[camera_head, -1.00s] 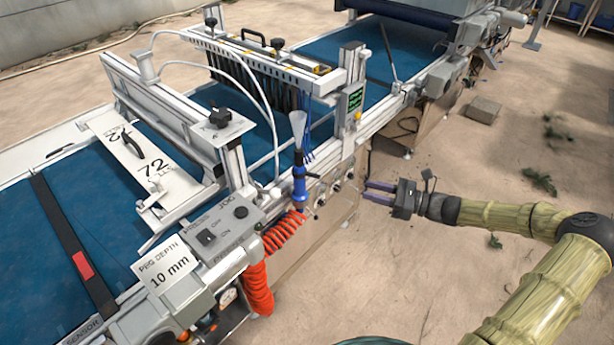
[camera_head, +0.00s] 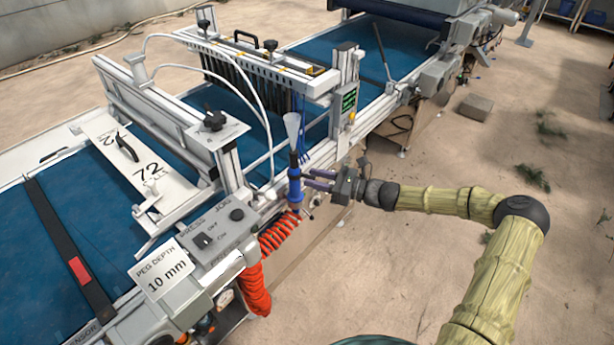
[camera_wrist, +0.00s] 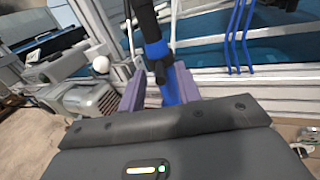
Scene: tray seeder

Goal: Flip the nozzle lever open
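The nozzle (camera_head: 294,190) is an upright blue and black tool with a pale cone on top, beside the machine's front rail. My gripper (camera_head: 308,180) is just to its right, with its purple fingers pointing at it. In the wrist view the nozzle's blue and black body (camera_wrist: 155,45) shows between and beyond the two spread fingers of my gripper (camera_wrist: 158,88). The fingers look open; I cannot tell whether they touch the nozzle. A small black part (camera_wrist: 160,71) sticks out from the body, but I cannot tell whether it is the lever. The lever is not clearly seen.
A red coiled hose (camera_head: 254,285) hangs below the nozzle. A control box (camera_head: 221,239) stands to its left. The blue belt (camera_head: 90,190), the metal frame and a row of dark tubes (camera_head: 250,85) lie behind.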

